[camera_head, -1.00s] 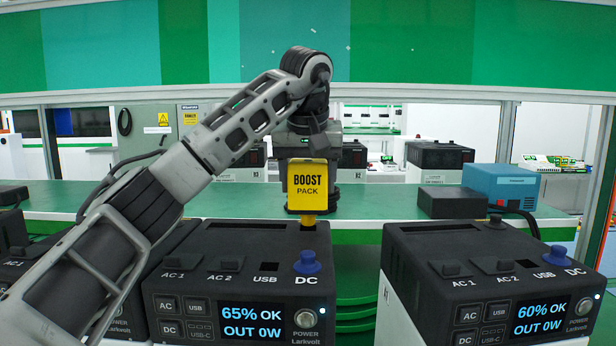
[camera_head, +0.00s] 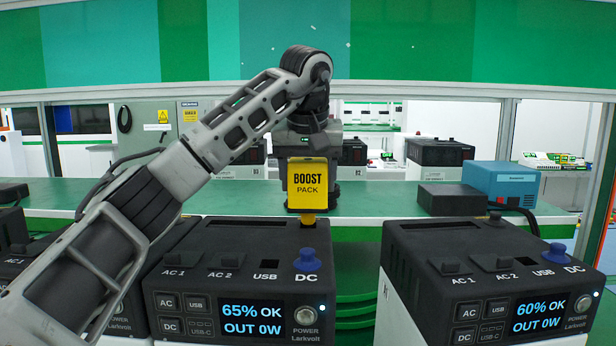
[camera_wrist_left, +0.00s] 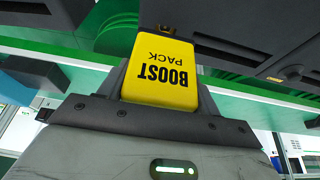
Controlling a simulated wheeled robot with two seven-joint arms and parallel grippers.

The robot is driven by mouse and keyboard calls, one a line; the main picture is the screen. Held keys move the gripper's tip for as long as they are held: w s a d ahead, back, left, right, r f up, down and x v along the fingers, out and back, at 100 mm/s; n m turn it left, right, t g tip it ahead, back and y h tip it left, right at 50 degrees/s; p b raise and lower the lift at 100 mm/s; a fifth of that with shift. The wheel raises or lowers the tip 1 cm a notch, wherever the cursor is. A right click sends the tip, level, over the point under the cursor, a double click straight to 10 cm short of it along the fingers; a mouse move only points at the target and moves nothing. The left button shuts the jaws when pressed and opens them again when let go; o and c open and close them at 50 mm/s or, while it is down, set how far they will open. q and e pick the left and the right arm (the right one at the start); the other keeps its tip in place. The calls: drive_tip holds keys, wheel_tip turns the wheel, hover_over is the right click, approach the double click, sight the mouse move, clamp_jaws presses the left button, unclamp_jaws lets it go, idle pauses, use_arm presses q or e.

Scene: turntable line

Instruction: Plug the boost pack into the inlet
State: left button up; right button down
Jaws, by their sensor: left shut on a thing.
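The boost pack (camera_head: 308,198) is a yellow block with black lettering, upright in the head view. A short orange-yellow plug sticks down from its lower end. My left gripper (camera_head: 307,168) is shut on the pack from behind. The plug overlaps the rear top edge of the left power station (camera_head: 240,240); I cannot tell whether it touches. The pack also shows in the left wrist view (camera_wrist_left: 162,70), lettering upside down, between the fingers. An orange-rimmed socket, probably an inlet (camera_wrist_left: 291,73), shows on a dark station there. My right gripper is not in view.
The left station reads 65% OK and has a blue DC knob (camera_head: 307,259). A similar station (camera_head: 480,265) at right reads 60% OK. A gap lies between them. Behind is a green bench (camera_head: 380,203) with a dark box (camera_head: 452,199) and a blue unit (camera_head: 500,182).

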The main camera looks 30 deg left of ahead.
use_arm(q)
drive_tip(key=shift+f, duration=1)
drive_tip(key=o, duration=1.7)
drive_tip(key=shift+f, duration=0.25)
drive_tip(key=shift+s+d+r, duration=0.1)
drive_tip(key=shift+r, duration=0.25)
drive_tip(key=v, duration=1.5)
drive_tip(key=shift+s+r, duration=0.15)
drive_tip(key=shift+r, duration=0.1)
